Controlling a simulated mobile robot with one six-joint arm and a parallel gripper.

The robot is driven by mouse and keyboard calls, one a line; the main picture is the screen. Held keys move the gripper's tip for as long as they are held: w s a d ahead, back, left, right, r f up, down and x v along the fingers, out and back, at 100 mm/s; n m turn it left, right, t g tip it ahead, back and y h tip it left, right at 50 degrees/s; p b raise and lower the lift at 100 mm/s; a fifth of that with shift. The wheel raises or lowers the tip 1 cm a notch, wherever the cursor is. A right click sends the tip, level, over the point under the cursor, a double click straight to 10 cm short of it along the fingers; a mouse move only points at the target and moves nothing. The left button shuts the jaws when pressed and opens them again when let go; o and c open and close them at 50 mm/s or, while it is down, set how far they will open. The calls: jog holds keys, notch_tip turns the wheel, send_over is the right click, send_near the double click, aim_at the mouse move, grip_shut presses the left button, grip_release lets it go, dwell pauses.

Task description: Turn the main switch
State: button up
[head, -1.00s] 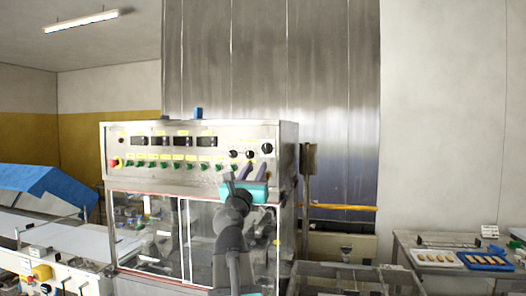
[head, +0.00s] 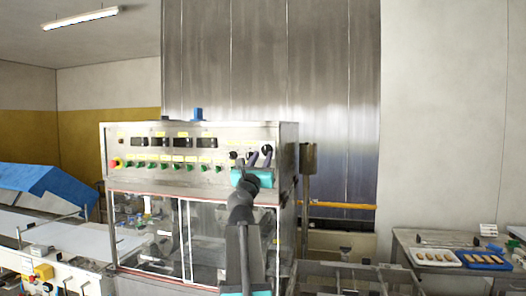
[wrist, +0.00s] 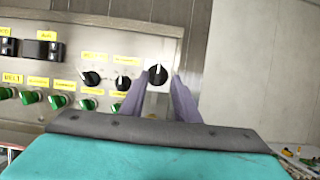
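The control panel of the steel machine has a large black rotary knob with a white pointer line at its upper right end, in the head view (head: 266,149) and in the wrist view (wrist: 158,72). This looks like the main switch; its pointer stands about upright. My gripper (head: 261,156), with a teal body and purple-grey fingers, is in front of that end of the panel. In the wrist view its fingers (wrist: 159,82) are apart, with the tips on either side of the knob's lower part. I cannot tell whether they touch it.
Two smaller black knobs (wrist: 91,78) (wrist: 123,82) sit left of the large knob, close to the left finger. A row of green switches (head: 177,166) runs below, with a red button (head: 115,162) at the far left. Trays (head: 485,259) lie on a table at the right.

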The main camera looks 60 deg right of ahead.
aim_at(266, 149)
jog(key=shift+p+x, duration=0.55)
jog(key=shift+x, duration=1.8)
jog(key=shift+a, duration=0.1)
jog(key=shift+c, duration=0.4)
